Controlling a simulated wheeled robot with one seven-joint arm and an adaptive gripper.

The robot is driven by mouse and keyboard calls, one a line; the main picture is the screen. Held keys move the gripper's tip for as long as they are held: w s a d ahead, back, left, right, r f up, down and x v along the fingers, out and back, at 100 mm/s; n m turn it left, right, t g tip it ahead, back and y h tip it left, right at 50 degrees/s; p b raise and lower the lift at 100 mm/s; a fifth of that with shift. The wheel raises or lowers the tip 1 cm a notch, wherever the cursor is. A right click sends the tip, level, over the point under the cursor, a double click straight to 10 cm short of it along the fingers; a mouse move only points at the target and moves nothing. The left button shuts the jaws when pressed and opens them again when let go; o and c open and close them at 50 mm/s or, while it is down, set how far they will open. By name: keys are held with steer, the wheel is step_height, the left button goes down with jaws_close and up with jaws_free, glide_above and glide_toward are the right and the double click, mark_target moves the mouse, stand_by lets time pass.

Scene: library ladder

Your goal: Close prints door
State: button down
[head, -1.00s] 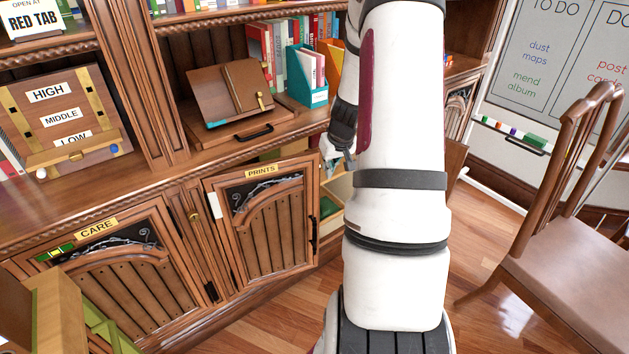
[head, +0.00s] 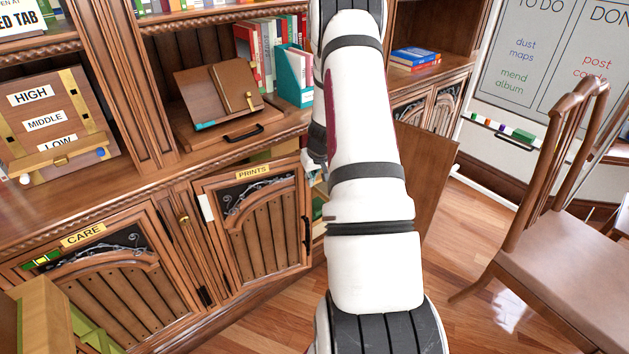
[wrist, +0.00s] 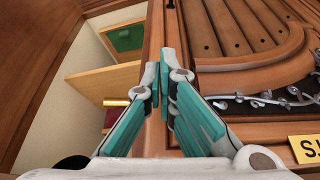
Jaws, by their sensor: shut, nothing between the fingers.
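The prints door (head: 262,235) is a brown wooden cabinet door with a yellow PRINTS label. In the head view it stands ajar, its right edge out from the cabinet, with shelves showing in the gap. A dark handle (head: 307,235) is near that edge. My gripper (head: 316,165) is at the door's upper right corner, partly hidden by my arm. In the wrist view my gripper (wrist: 163,88) is shut and empty, its teal fingers over the edge of the prints door (wrist: 240,80). I cannot tell whether they touch it.
The CARE door (head: 120,275) is left of the prints door. A brown panel (head: 428,185) stands out right of my arm. A chair (head: 560,230) is at the right, with clear floor before it. Inside the cabinet are a shelf (wrist: 100,82) and a green item (wrist: 126,38).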

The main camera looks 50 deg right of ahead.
steer(key=shift+w+d, duration=0.15)
steer(key=w+d+n+b, duration=0.2)
steer(key=w+d+b, duration=0.1)
steer(key=w, duration=0.3)
steer(key=shift+y+b, duration=0.35)
steer(key=shift+y, duration=0.05)
steer(key=shift+s, duration=0.1)
